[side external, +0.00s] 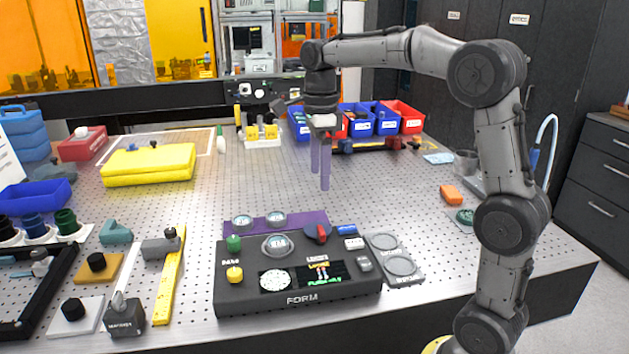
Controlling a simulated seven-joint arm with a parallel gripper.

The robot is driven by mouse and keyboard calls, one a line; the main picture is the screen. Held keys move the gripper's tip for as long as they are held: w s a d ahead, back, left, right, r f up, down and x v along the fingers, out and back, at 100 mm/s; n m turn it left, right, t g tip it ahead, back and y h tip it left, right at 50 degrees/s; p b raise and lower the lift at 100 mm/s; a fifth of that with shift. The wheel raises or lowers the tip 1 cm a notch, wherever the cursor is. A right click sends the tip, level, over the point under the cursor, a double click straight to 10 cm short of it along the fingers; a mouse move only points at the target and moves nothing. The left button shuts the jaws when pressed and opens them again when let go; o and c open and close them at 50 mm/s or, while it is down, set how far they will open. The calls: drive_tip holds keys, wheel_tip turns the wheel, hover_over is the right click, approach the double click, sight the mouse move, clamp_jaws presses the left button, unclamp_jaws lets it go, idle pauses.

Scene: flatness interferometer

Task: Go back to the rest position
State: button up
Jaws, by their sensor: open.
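My gripper (321,186) hangs pointing down over the middle of the perforated metal table (370,205), with its two purple fingers slightly apart. It is open and nothing shows between the fingers. Its fingertips appear above and behind the black control panel (340,292), apart from it. The panel carries a green knob (234,243), a yellow knob (234,274), a red switch (321,234), a round dial and a small lit screen (318,272). A purple plate (300,220) with round gauges lies behind the panel.
A yellow case (149,165) lies at the back left. Blue bins (387,125) and a red bin (405,116) stand along the back. An orange block (450,194) lies at the right. Blocks and a yellow bar (168,290) crowd the left front. The table middle is mostly clear.

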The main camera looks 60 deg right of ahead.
drive_tip(key=s+a+r+n+t, duration=0.35)
drive_tip(key=s+a+n, duration=0.45)
drive_tip(key=s, duration=0.6)
drive_tip(key=s+a+f+n+t, duration=0.2)
drive_tip(key=s+f+n, duration=0.5)
drive_tip(key=n, duration=1.1)
drive_tip(key=shift+f+n, duration=0.3)
drive_tip(key=shift+f, duration=0.65)
